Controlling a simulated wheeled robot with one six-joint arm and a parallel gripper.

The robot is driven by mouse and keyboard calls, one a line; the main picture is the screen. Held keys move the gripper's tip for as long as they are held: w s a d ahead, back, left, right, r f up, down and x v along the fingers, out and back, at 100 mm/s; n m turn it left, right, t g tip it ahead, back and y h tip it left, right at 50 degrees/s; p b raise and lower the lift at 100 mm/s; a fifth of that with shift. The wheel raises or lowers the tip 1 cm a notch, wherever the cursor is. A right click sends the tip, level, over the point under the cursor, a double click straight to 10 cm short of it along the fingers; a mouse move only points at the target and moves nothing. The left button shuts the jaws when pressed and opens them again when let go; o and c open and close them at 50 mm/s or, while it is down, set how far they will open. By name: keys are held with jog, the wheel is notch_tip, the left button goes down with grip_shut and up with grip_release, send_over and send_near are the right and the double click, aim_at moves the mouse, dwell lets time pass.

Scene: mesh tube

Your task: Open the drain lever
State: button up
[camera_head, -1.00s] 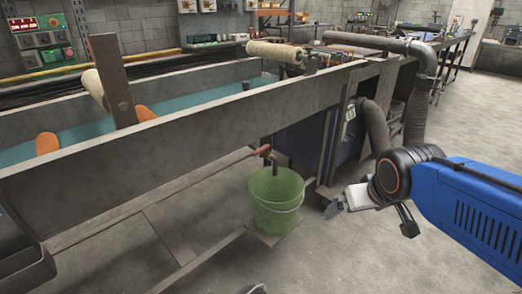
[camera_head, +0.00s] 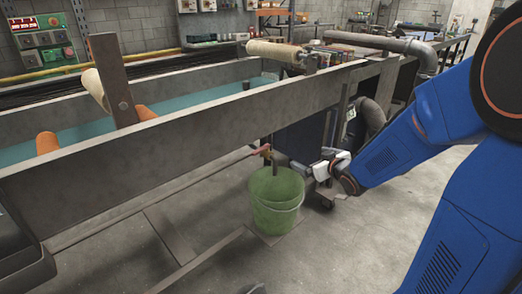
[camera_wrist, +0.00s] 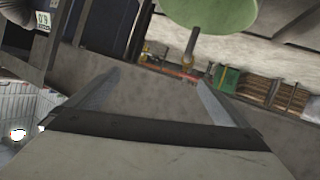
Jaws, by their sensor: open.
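The drain lever (camera_head: 260,149) is a small reddish handle at the drain valve under the long grey tank. The drain pipe (camera_head: 275,167) points down from the valve into a green bucket (camera_head: 277,212). My gripper (camera_head: 294,170) is just right of the pipe and above the bucket's right rim, apart from the lever. In the wrist view, which looks upside down, the open and empty fingers (camera_wrist: 157,77) spread below a reddish bar, likely the lever (camera_wrist: 160,68), the brass-coloured valve (camera_wrist: 187,62) and the bucket (camera_wrist: 207,12).
The tank's long side wall (camera_head: 150,150) hangs over the valve. A dark cabinet (camera_head: 305,135) and a grey hose (camera_head: 372,115) are behind my arm. The floor in front is clear.

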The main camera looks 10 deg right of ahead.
aim_at(263, 150)
jog(key=shift+w+a+f+n+t+y, duration=0.6)
jog(key=shift+w+a+f+n+y, duration=0.6)
jog(key=shift+a+f+y, duration=1.75)
jog(key=shift+y, duration=0.95)
jog(key=x, duration=1.1)
jog(key=r+x, duration=0.1)
jog(key=x, duration=0.5)
jog(key=shift+a, duration=0.3)
jog(key=c, duration=1.4)
jog(key=shift+c, duration=0.2)
